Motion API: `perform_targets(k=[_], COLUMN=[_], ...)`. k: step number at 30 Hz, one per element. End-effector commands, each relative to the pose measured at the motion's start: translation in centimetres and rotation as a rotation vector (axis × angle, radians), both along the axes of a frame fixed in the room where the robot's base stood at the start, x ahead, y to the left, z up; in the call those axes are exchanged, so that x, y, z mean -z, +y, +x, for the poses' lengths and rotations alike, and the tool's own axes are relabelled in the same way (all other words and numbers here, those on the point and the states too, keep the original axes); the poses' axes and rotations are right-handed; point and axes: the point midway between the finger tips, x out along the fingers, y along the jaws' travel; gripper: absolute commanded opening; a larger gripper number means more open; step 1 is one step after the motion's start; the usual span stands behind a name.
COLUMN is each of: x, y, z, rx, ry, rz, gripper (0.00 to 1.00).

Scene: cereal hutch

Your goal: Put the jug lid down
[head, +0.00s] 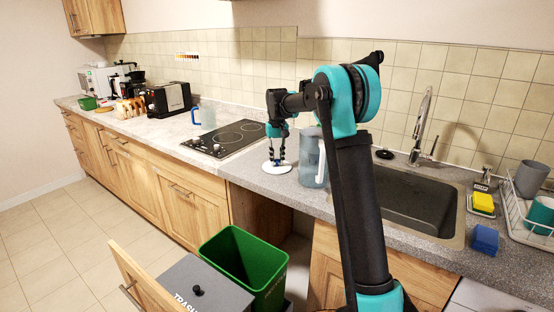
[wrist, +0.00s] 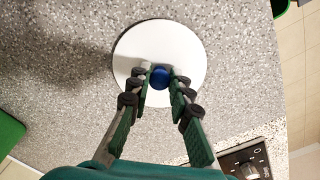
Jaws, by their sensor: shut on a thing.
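A translucent bluish jug (head: 309,163) stands just right of the gripper, partly hidden by my arm.
A black cooktop (head: 228,138) lies left of the lid, with a clear blue-handled jug (head: 207,117) beyond it. The sink (head: 415,203) is to the right. Below are a green bin (head: 245,262) and an open drawer front (head: 137,285).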

Motion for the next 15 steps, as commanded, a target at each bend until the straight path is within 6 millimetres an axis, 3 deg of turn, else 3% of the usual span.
perform_targets(k=[3, 4, 9, 15], x=[0.24, 0.27, 0.23, 0.22], y=[0.0, 0.0, 0.0, 0.0], z=[0.01, 0.01, 0.01, 0.0], rx=[0.0, 0.0, 0.0, 0.0], ry=[0.0, 0.0, 0.0, 0.0], rz=[0.0, 0.0, 0.0, 0.0], gripper=[0.0, 0.21, 0.4, 0.4])
